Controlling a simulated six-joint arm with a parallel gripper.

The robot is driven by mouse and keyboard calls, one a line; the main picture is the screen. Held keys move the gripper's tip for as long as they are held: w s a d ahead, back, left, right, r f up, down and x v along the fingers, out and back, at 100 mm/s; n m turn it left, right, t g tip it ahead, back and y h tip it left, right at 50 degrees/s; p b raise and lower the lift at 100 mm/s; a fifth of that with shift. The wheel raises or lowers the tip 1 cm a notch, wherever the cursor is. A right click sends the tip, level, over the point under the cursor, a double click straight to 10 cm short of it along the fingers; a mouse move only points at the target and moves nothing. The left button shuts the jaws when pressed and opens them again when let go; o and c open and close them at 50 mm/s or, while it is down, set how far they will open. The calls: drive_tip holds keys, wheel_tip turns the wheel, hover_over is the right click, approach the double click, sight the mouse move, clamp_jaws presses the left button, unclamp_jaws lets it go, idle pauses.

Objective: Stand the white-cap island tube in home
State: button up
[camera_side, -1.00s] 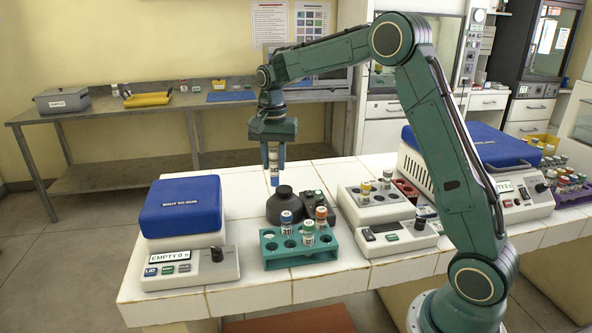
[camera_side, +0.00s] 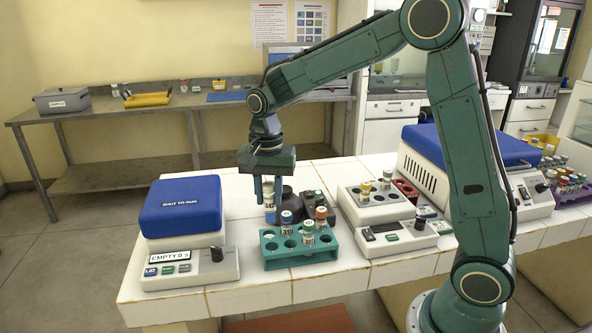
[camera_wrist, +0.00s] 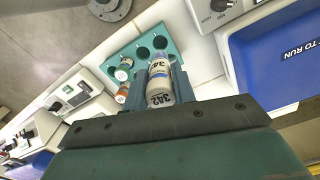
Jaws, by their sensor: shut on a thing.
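My gripper (camera_side: 268,200) is shut on a tube (camera_side: 269,208) marked 342 and holds it above the white tiled bench, just behind the left end of the teal rack. In the wrist view the tube (camera_wrist: 160,82) lies between the fingers, whitish with a blue band; its cap colour is hard to tell. Several empty holes show in the rack (camera_wrist: 178,60) in the wrist view.
A dark round device (camera_side: 288,200) stands close behind the rack, partly hidden by the gripper. A centrifuge with a blue lid (camera_side: 182,205) is to the left. A white block with tubes (camera_side: 375,207) is to the right. Bare tiles lie between centrifuge and rack.

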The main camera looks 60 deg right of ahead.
sight(270, 222)
drive_tip(key=shift+f, duration=2.75)
drive_tip(key=shift+f, duration=0.55)
drive_tip(key=shift+f, duration=0.65)
drive_tip(key=shift+f, duration=0.35)
drive_tip(key=shift+f, duration=1.35)
drive_tip(key=o, duration=1.4)
drive_tip(key=shift+r, duration=0.1)
